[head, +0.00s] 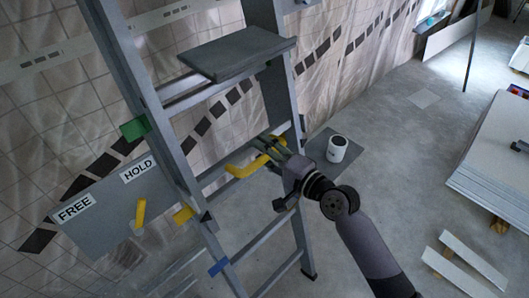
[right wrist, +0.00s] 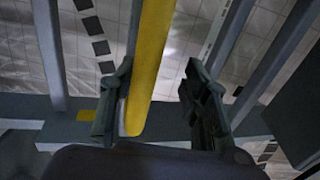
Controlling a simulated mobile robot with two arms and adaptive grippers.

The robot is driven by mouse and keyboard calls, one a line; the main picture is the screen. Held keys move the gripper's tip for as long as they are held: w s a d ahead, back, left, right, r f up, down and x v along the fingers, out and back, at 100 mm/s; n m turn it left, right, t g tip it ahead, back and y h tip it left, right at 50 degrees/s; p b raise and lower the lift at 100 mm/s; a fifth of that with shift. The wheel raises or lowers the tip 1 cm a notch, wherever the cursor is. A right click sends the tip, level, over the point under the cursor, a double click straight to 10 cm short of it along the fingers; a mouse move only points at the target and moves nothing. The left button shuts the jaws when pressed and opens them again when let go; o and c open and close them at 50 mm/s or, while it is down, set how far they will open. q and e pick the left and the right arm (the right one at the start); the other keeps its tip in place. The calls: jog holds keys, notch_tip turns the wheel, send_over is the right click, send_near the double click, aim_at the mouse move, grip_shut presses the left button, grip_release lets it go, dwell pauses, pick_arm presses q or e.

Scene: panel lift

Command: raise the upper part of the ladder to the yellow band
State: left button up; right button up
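The grey ladder (head: 171,158) stands at the left centre of the head view, with a dark platform (head: 236,52) on its upper part. Its left rail carries a green band (head: 134,129), a yellow band (head: 183,214) and a blue band (head: 218,267). A yellow handle (head: 246,168) crosses the ladder. My right gripper (head: 272,146) is at this handle. In the right wrist view the open fingers (right wrist: 155,105) have the yellow bar (right wrist: 149,70) between them, close to the left finger, with a gap to the right one. My left gripper is not in view.
A grey board with HOLD (head: 138,169) and FREE (head: 74,208) labels and a short yellow lever (head: 140,212) is left of the ladder. A white bucket (head: 337,149) stands behind my right arm. Stacked panels (head: 495,155) and loose boards (head: 463,262) lie right. The floor between is clear.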

jog(key=shift+r, duration=0.15)
jog(key=shift+s+d, duration=0.1)
jog(key=f+v, duration=0.1)
jog(key=v, duration=1)
jog(key=shift+s+d+r, duration=0.25)
jog(key=shift+s+r, duration=0.05)
jog(key=shift+r, duration=0.15)
